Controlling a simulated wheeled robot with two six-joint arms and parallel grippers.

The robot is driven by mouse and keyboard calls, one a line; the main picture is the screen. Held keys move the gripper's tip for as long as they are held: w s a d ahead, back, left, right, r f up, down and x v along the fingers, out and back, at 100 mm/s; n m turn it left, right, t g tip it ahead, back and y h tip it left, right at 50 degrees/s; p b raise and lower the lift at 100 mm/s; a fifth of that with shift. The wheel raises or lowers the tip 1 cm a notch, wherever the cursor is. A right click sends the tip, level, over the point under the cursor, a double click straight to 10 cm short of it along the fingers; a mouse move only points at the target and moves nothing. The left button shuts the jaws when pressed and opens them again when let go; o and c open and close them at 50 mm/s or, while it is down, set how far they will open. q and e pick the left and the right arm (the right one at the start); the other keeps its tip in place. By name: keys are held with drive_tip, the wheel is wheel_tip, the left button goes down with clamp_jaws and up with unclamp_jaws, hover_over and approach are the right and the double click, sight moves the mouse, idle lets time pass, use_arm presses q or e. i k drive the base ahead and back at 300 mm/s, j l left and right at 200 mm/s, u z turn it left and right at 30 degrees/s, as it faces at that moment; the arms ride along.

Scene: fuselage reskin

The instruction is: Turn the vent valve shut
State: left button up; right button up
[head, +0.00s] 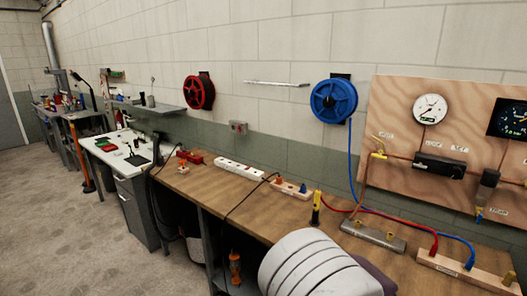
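A wooden panel (455,105) on the wall at the right carries copper pipes, a round white gauge (430,109) and a dark digital display (510,118). A valve with a yellow handle (379,154) sits on the pipe at the panel's left side. A second small valve-like fitting (480,213) with blue and yellow parts hangs low at the right. The labels are too small to read, so I cannot tell which is the vent valve or how far it is turned. Neither of my grippers shows.
A wooden bench (245,205) below holds a white power strip (240,169), a yellow-and-black tool (316,208), a metal manifold (373,235) and a wooden block (468,272) with red and blue hoses. A blue reel (335,101) and red reel (199,92) hang on the wall. Floor (70,225) is clear at left.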

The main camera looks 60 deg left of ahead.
sight(380, 155)
drive_tip(key=u, duration=1.25)
